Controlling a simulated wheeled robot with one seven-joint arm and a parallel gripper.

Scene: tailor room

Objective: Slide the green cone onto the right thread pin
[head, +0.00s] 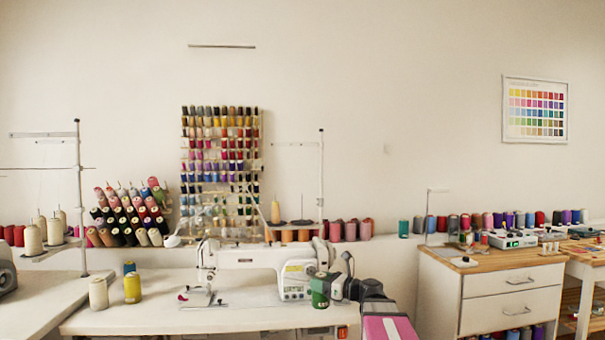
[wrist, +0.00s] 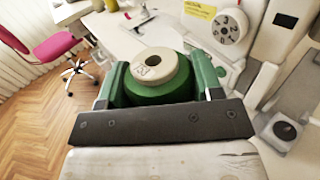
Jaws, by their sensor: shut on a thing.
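The green cone (wrist: 150,94), with a pale top and a round hole, sits between the green fingers of my gripper (wrist: 163,85) in the wrist view. My gripper is shut on it. In the head view, my gripper (head: 322,289) is at the right end of the white sewing machine, above its table; cone and green fingers are hard to tell apart there. The right thread pin (head: 302,206) stands bare on a dark disc behind the machine, up and left of my gripper.
The sewing machine (head: 245,258) stands between my gripper and the thread stand. The stand's tall pole (head: 321,175) rises just right of the right pin. A yellow cone (head: 132,288) and a cream cone (head: 98,293) stand on the table at left. Spools line the back ledge.

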